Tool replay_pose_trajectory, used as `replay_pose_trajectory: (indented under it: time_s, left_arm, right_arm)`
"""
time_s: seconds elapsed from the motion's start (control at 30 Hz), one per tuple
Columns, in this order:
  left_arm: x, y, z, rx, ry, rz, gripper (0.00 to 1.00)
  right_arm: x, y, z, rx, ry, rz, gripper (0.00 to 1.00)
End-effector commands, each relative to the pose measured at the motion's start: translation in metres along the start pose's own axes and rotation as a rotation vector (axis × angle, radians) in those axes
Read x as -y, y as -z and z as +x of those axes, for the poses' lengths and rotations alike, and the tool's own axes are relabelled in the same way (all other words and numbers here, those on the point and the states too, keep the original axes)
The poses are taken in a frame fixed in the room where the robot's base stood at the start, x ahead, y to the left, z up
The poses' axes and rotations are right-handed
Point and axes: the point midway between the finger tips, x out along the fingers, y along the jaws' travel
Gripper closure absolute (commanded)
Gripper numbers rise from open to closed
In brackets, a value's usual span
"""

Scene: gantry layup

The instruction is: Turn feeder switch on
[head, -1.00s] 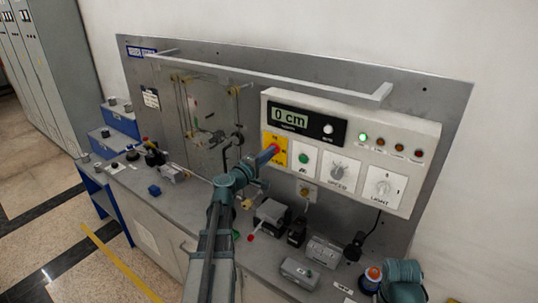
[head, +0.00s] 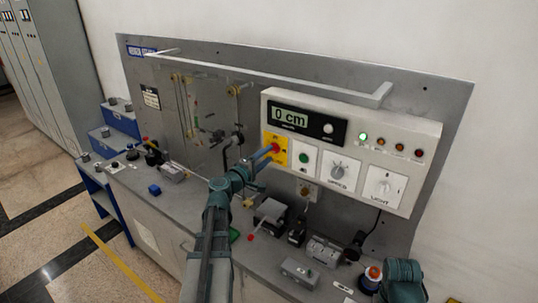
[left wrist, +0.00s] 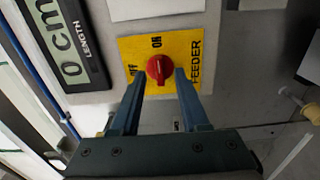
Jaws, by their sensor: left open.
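The feeder switch is a red rotary knob (left wrist: 159,69) on a yellow plate (left wrist: 190,47) marked ON, OFF and FEEDER. In the head view the red knob (head: 275,147) is at the left end of the white control panel. My left gripper (head: 267,156) is open in front of the plate. In the left wrist view its two fingertips (left wrist: 159,80) stand one on each side of the knob's near edge. I cannot tell whether they touch it. The knob's exact pointing is unclear.
A rail (head: 270,71) runs above. Small devices crowd the bench (head: 205,186) below.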

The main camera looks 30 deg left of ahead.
Motion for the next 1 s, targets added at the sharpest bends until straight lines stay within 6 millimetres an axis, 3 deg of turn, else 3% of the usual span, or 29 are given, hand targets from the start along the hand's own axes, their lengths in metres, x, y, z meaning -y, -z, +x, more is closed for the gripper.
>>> replay_pose_trajectory:
  time_s: [0.2,0.5,0.7,1.0]
  left_arm:
    - [0.000,-0.002,-0.053,-0.004,0.000,0.000,0.55]
    - [0.000,-0.001,-0.104,-0.002,0.000,0.001,0.55]
    - [0.000,-0.001,-0.118,0.000,0.001,0.001,0.55]
    - [0.000,0.000,-0.120,0.000,0.000,0.001,0.55]
  right_arm:
    - [0.000,0.000,0.000,0.000,0.000,0.000,0.21]
    - [0.000,0.000,0.000,0.000,0.000,0.000,0.21]
    - [0.000,0.000,0.000,0.000,0.000,0.000,0.21]
    - [0.000,0.000,0.000,0.000,0.000,0.000,0.21]
